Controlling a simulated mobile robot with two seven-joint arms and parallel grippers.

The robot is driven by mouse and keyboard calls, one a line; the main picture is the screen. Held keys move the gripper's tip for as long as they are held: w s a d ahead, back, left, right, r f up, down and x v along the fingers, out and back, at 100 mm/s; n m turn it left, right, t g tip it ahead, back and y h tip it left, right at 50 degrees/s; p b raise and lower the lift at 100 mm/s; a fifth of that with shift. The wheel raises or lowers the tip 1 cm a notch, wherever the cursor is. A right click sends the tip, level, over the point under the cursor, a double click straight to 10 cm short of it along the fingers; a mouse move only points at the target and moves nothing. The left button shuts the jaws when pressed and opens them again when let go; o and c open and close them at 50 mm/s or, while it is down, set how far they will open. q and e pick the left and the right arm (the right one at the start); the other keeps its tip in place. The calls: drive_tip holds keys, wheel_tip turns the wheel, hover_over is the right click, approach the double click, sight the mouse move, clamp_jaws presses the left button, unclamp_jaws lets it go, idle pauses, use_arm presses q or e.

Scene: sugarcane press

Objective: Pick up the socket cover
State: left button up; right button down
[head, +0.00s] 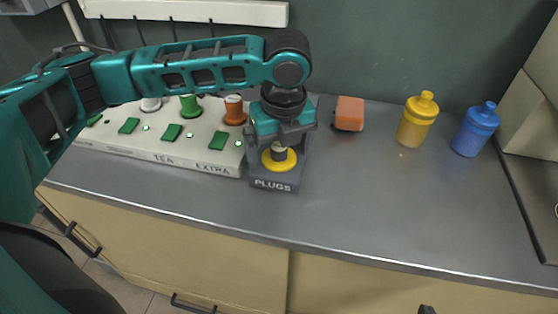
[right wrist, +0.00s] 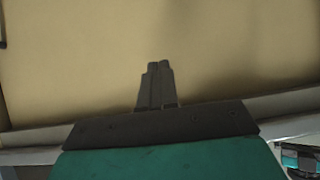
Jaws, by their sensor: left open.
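The socket cover appears to be the yellow disc (head: 279,161) with a grey and pale knob, on the dark box marked PLUGS (head: 272,184). My left gripper (head: 279,143) points down over this box, open, with its fingers at the knob. I cannot tell whether the fingers touch it. The gripper hides the back of the box and part of the knob. My right gripper (right wrist: 156,80) is shut and empty in the right wrist view, in front of a plain beige surface.
A white board (head: 180,150) with green pads and spools, marked TEA and EXTRA, stands left of the box. An orange block (head: 349,114), a yellow bottle (head: 416,120) and a blue bottle (head: 475,130) stand right. The grey counter (head: 390,200) is clear at front right.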

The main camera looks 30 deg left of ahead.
use_arm(q)
drive_tip(key=shift+r, duration=0.1)
drive_tip(key=c, duration=1.1)
